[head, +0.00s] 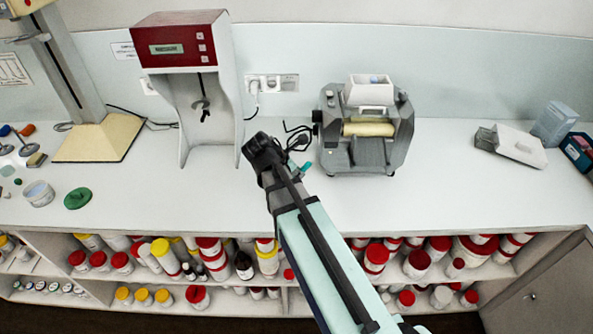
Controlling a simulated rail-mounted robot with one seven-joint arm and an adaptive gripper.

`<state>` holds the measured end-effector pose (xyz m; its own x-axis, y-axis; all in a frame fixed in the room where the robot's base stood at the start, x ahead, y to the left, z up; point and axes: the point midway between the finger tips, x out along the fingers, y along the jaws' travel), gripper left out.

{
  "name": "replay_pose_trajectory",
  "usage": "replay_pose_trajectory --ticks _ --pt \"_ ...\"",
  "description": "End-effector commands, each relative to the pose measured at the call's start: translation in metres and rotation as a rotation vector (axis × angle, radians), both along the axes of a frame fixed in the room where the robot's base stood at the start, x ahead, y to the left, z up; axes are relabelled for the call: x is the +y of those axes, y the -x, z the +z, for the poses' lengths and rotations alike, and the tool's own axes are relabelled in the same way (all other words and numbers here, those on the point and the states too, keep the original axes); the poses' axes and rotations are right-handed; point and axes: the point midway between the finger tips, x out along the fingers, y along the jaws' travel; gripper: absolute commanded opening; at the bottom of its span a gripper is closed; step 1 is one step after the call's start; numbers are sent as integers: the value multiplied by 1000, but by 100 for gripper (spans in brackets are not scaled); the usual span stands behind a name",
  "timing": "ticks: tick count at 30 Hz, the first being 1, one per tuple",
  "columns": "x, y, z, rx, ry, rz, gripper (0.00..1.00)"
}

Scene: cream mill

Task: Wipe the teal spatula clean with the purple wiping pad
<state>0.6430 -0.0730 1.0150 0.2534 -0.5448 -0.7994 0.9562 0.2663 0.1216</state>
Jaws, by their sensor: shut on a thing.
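My gripper (294,172) is over the middle of the counter, mostly hidden behind my own wrist. A small teal piece, which looks like part of the teal spatula (306,168), sticks out just right of it. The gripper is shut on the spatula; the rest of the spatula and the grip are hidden. I cannot make out the purple wiping pad in the head view.
A grey roller mill (388,154) stands close right of my gripper, and a red-topped mixer (173,63) stands to its left. A jar (38,193), green lid (77,198) and small tools lie far left. The counter (460,195) is clear at front right.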

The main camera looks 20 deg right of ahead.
Motion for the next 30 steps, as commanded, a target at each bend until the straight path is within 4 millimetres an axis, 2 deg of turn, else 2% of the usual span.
replay_pose_trajectory --ticks 11,30 --pt "-13 -2 0 1 0 -1 0" --pt "3 1 0 0 1 0 0"
